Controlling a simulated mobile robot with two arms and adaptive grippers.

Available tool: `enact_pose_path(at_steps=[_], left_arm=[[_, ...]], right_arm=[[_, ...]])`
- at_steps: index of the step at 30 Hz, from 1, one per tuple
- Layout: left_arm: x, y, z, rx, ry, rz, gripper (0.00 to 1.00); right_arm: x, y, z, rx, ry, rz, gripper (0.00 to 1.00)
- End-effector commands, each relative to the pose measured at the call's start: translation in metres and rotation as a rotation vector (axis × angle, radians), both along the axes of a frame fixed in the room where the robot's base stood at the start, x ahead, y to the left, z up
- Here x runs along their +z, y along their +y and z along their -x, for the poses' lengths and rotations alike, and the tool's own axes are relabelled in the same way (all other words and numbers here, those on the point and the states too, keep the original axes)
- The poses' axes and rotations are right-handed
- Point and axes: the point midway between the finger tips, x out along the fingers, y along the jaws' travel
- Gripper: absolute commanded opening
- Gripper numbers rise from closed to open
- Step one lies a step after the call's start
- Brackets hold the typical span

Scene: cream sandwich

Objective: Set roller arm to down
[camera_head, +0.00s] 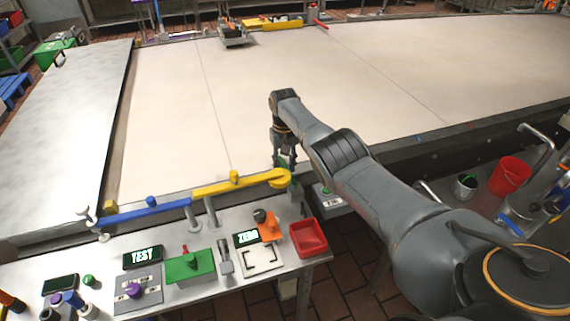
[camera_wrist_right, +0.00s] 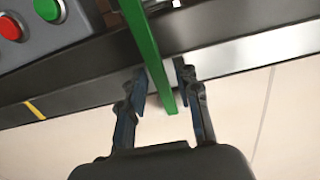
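A narrow green bar (camera_wrist_right: 150,55), which looks like the roller arm's lever, runs down between the fingers of my right gripper (camera_wrist_right: 160,82) in the right wrist view. The fingers stand on both sides of it, with a visible gap on the right side, so the gripper is open around it. In the head view my right gripper (camera_head: 285,160) points down at the near edge of the large conveyor (camera_head: 320,100), just beyond the yellow bar's hooked end. The green bar is mostly hidden there. My left gripper is not in view.
A control box with red (camera_wrist_right: 9,28) and green (camera_wrist_right: 47,9) buttons sits close by. A yellow bar (camera_head: 230,185) and a blue bar (camera_head: 150,213) run along the worktable's far edge. The table holds a red bin (camera_head: 308,238) and a green box (camera_head: 190,266). The conveyor's middle is clear.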

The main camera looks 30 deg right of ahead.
Motion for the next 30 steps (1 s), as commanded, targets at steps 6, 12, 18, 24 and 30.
enact_pose_path(at_steps=[6,12,18,24,30], left_arm=[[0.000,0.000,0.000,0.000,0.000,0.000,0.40],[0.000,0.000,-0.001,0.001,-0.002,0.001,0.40],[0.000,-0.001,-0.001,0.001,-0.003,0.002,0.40],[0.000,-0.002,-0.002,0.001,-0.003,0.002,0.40],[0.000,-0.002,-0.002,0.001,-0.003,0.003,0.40]], right_arm=[[0.001,0.000,-0.001,0.000,-0.002,0.000,0.38],[0.008,-0.001,-0.002,0.001,-0.003,0.001,0.38],[0.034,-0.001,-0.002,0.001,-0.006,0.002,0.38],[0.080,-0.001,-0.005,0.001,-0.005,0.000,0.38],[0.110,-0.001,-0.006,0.000,-0.002,-0.001,0.38]])
